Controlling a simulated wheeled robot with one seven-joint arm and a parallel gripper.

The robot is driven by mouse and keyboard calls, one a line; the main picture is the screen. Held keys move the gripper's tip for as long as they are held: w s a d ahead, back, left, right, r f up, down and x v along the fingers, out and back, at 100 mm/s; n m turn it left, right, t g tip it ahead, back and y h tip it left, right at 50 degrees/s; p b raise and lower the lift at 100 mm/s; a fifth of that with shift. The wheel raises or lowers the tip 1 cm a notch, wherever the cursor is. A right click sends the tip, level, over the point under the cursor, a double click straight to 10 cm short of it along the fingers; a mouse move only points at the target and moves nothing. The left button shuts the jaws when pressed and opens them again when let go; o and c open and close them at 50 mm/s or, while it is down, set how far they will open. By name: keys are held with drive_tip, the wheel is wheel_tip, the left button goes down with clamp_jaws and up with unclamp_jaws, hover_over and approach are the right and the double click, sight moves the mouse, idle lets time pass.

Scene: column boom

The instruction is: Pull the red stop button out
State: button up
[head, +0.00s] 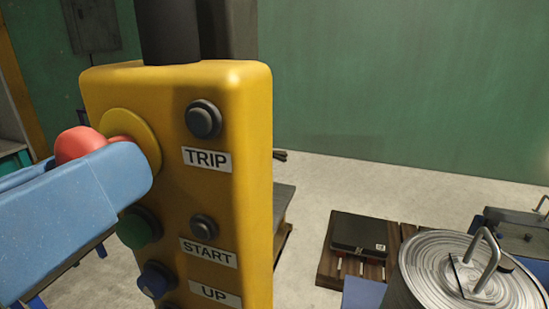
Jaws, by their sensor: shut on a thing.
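The red stop button (80,144) sits on the left face of a yellow control box (225,115), in front of a round yellow collar (131,128). My gripper (118,165) comes in from the left, with its blue fingers at the button. The gripper is shut on the red button. The near finger hides part of the button, and the grip on its far side is mostly hidden. I cannot tell how far out the button stands.
Below on the same face are a green button (138,229) and a blue button (156,280). The right face has black buttons labelled TRIP, START and UP. A lidded metal pot (455,270) and a black case on a pallet (359,233) stand at the lower right.

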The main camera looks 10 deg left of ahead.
clamp_jaws()
drive_tip(key=shift+s, duration=0.6)
drive_tip(key=o, duration=1.3)
unclamp_jaws()
drive_tip(key=shift+c, duration=0.2)
drive_tip(key=shift+s, duration=0.15)
drive_tip(key=s+b, duration=0.1)
drive_tip(key=s, duration=0.6)
drive_tip(key=shift+s+a+b, duration=0.3)
drive_tip(key=shift+a, duration=0.05)
